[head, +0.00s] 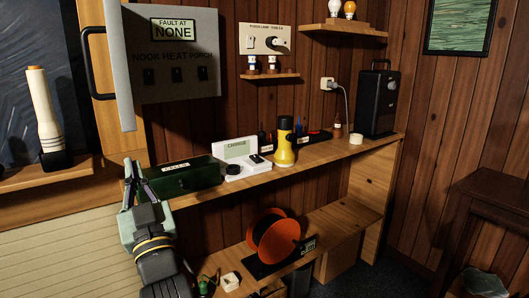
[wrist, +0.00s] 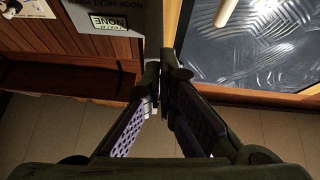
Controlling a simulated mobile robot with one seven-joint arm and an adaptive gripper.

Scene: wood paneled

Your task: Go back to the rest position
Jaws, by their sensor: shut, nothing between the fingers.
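My gripper (head: 131,168) is at the left of the head view, raised in front of the left end of the wooden bench (head: 330,160), with its fingers pointing up. In the wrist view my gripper (wrist: 162,75) has its two fingers meeting at the tips, with nothing between them. A dark green box (head: 178,180) stands on the bench just right of the gripper in the head view. Whether the fingers touch it cannot be told, but they look apart from it.
A grey panel (head: 180,88) with an open door hangs above. A white charger unit (head: 240,150), a yellow flashlight (head: 284,148) and a black box (head: 376,105) stand on the bench. An orange reel (head: 272,240) sits on the lower shelf. A dark table (head: 490,190) is at right.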

